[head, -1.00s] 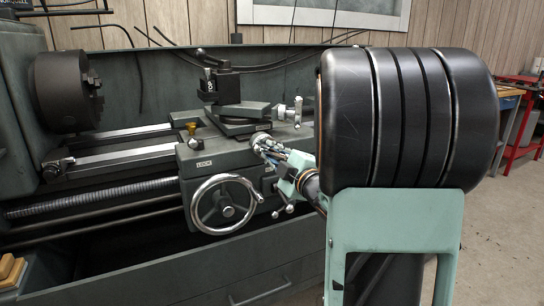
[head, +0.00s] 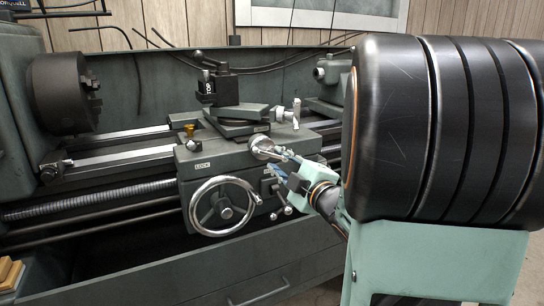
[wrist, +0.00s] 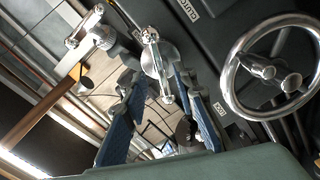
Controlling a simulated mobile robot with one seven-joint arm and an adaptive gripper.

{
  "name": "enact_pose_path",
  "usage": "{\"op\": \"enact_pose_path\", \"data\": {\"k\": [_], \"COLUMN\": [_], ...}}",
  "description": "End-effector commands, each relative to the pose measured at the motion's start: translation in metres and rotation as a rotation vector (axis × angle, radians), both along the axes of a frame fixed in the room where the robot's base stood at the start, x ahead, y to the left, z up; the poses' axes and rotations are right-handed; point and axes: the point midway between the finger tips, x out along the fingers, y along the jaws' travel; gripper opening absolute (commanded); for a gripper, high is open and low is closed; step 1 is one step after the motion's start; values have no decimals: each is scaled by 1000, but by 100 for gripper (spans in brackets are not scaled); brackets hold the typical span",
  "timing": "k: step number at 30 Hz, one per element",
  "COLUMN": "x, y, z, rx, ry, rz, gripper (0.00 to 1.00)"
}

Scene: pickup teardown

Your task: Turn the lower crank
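The lower crank (head: 262,147) is a shiny metal crank on the front of the lathe's carriage. In the wrist view the lower crank (wrist: 151,57) shows its bar and knobs in front of a round hub. My gripper (head: 280,165) is right at it in the head view. In the wrist view my gripper (wrist: 157,82) has its blue-padded fingers apart, one on each side of the crank's near knob. Whether either finger touches the knob is unclear. The upper crank (head: 288,113) sits above and to the right; it also shows in the wrist view (wrist: 88,32).
A large chrome handwheel (head: 224,205) is left of and below my gripper; it also shows in the wrist view (wrist: 231,80). Small levers (head: 280,203) stick out below my gripper. The tool post (head: 222,85) and chuck (head: 62,93) are farther left.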

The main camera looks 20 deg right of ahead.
Motion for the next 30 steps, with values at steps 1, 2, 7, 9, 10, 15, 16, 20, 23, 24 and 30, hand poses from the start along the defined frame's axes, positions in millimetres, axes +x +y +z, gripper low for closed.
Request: {"op": "enact_pose_path", "data": {"k": [1, 2, 7, 9, 10, 15, 16, 20, 23, 24, 30], "x": [-13, -19, -49, -58, -60, -68, -68, -68, -68, -67, -47], "y": [0, -1, -2, -3, -2, -2, -2, -2, -1, 0, 29], "z": [1, 1, 0, 1, 1, 0, 0, 0, 0, 1, 16], "rx": [1, 1, 0, -1, -1, 0, 0, 0, 0, 1, 30], "ry": [-1, -2, -1, -1, -1, 0, 0, 0, 0, 0, 4], "rz": [-2, -3, -3, -3, -1, 1, 1, 1, 1, 4, 72], "gripper": [26, 26, 26, 26, 26, 26, 26, 26, 26, 26, 26]}}
